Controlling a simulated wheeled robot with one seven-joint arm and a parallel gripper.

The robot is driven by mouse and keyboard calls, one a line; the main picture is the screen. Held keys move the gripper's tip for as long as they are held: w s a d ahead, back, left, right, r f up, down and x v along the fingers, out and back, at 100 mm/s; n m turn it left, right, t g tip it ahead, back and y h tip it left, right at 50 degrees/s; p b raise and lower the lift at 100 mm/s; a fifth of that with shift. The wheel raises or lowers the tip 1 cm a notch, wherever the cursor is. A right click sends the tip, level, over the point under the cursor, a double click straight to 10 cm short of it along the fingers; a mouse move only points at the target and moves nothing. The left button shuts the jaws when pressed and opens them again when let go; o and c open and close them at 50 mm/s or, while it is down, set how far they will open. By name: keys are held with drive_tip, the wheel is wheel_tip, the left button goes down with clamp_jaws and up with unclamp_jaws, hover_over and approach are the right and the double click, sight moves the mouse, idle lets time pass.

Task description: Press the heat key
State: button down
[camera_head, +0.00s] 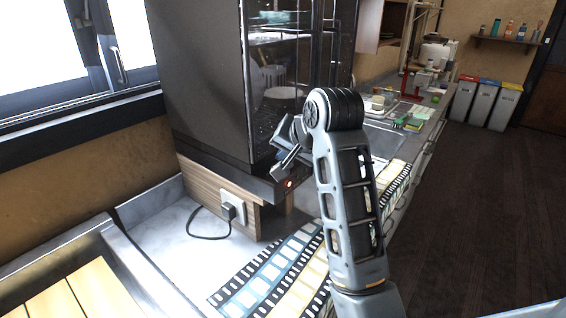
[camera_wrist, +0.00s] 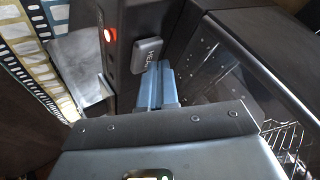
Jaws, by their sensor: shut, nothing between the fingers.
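The heat key is a small dark grey block (camera_wrist: 147,50) with pale lettering. It stands out from the black front strip of the tall dark appliance (camera_head: 200,80), beside a glowing red light (camera_wrist: 108,35). In the head view the red light (camera_head: 289,184) shows low on the appliance front, and the key is hidden or too small to make out. My gripper (camera_wrist: 160,70) is shut and empty, its blue fingertips right by the key's lettered edge. I cannot tell whether they touch it. In the head view my gripper (camera_head: 283,165) is at the lower front of the appliance, partly behind my arm.
The appliance's glass door (camera_wrist: 255,70) is beside the key, with a wire rack (camera_wrist: 285,140) behind it. A film-strip pattern mat (camera_head: 270,275) lies on the counter. A plug and cord (camera_head: 229,211) are at the wooden base. Dishes and a red stand (camera_head: 416,85) are farther back.

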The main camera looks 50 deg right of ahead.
drive_tip(key=shift+f, duration=0.15)
drive_tip(key=shift+r+p, duration=0.75)
drive_tip(key=shift+p, duration=0.2)
wheel_tip(320, 180, up, 2)
drive_tip(key=shift+r+p, duration=0.1)
drive_tip(key=shift+p, duration=0.9)
drive_tip(key=shift+r, duration=1.9)
